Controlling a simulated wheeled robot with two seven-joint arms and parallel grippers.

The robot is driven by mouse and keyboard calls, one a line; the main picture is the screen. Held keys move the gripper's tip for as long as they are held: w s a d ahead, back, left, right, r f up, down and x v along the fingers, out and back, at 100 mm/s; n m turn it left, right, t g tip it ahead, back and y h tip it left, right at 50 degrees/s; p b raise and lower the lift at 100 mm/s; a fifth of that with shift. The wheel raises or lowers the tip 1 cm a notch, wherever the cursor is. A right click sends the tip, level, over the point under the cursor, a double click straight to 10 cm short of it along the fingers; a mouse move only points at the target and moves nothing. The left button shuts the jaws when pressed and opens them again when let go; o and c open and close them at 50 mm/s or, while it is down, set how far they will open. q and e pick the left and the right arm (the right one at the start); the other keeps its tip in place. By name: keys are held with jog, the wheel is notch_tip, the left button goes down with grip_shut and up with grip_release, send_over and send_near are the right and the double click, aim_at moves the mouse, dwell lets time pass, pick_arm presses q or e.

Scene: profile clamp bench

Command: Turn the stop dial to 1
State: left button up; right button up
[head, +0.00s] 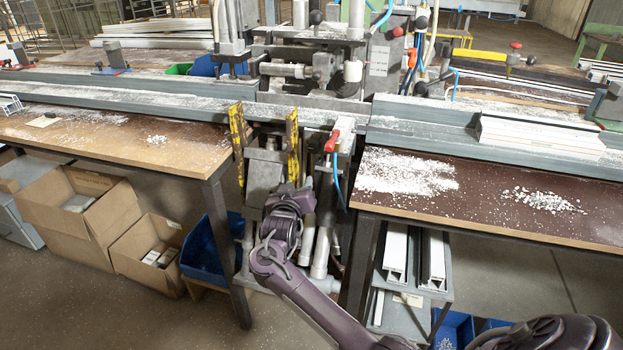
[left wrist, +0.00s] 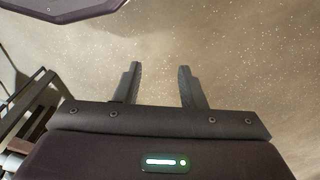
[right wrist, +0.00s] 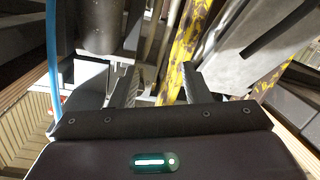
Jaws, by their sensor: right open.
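I cannot pick out a numbered stop dial in any view. The clamp machine (head: 312,65) stands in the middle of the bench, with several levers and knobs. My right gripper (right wrist: 158,82) is open, its two dark fingers apart. In the head view my right wrist (head: 285,215) is low in front of the machine, below the fence, and its fingers are hard to make out. A worn yellow bar (right wrist: 180,50) passes beyond the fingers in the right wrist view. My left gripper (left wrist: 158,75) is open and empty over the floor, out of the head view.
A red-handled valve (head: 333,140) and a blue hose (head: 337,180) are right of my right wrist. Two yellow bars (head: 237,130) (head: 292,140) stand at the machine front. Benches (head: 130,140) with shavings flank the gap. Cardboard boxes (head: 80,205) and a blue bin (head: 208,255) are lower left.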

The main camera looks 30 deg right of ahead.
aim_at(313, 149)
notch_tip(313, 149, up, 6)
jog(key=d+r+m+h+b, duration=0.1)
jog(key=d+m+h+b, duration=0.1)
jog(key=m, duration=0.1)
pick_arm(q)
jog(key=r, duration=0.2)
jog(key=r+b, duration=0.1)
jog(key=r, duration=0.2)
jog(key=shift+s+d+r, duration=0.1)
jog(key=shift+d+r, duration=0.1)
jog(key=shift+r, duration=0.15)
pick_arm(e)
jog(key=x, duration=0.7)
jog(key=shift+s+d+f, duration=0.15)
jog(key=shift+s+f, duration=0.1)
jog(key=shift+f, duration=0.1)
jog(key=c, duration=0.7)
